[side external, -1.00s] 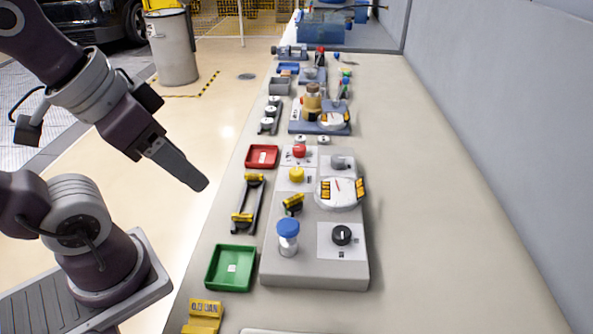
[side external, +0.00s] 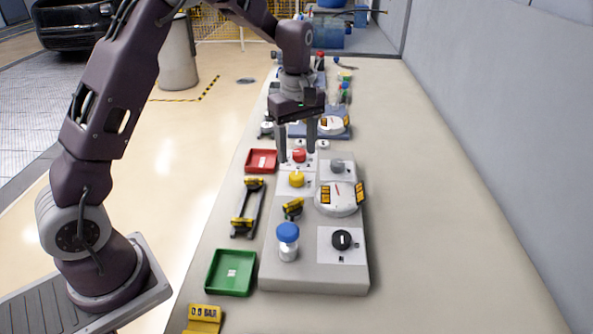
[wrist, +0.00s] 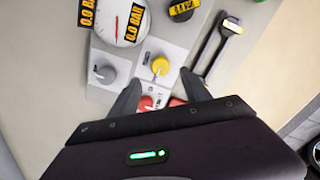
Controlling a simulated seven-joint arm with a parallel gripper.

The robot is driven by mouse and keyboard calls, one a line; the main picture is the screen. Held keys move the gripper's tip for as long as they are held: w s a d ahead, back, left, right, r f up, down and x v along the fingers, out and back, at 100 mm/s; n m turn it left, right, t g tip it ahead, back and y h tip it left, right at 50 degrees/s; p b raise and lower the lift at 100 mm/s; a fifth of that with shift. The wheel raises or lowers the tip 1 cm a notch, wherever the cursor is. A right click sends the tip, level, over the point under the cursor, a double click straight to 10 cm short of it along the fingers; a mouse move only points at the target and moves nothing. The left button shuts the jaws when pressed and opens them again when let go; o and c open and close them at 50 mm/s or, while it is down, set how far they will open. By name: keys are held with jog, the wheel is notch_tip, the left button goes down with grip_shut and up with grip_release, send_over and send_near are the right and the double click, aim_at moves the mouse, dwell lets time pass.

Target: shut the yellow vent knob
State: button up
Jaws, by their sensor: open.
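The yellow vent knob (side external: 296,179) sits on a white plate on the grey panel, in front of the red knob (side external: 299,156). In the wrist view the yellow knob (wrist: 160,66) lies just beyond my fingertips, with a small white mark on it. My gripper (side external: 297,152) points down above the panel, its two fingers apart on either side of the red knob in the picture. The wrist view shows my gripper (wrist: 160,85) open and empty, with the red knob (wrist: 147,103) partly hidden between the fingers. Nothing is held.
The dial (side external: 338,198) reads 0.0 BAR in the wrist view. A grey knob (side external: 337,166), black knob (side external: 341,239) and blue-capped bottle (side external: 288,240) share the panel. Red (side external: 262,160) and green (side external: 230,272) trays lie left. The bench's right side is clear.

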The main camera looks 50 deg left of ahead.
aim_at(297, 175)
notch_tip(297, 175, down, 7)
jog(key=shift+r, duration=0.1)
grip_shut()
dwell(0.3)
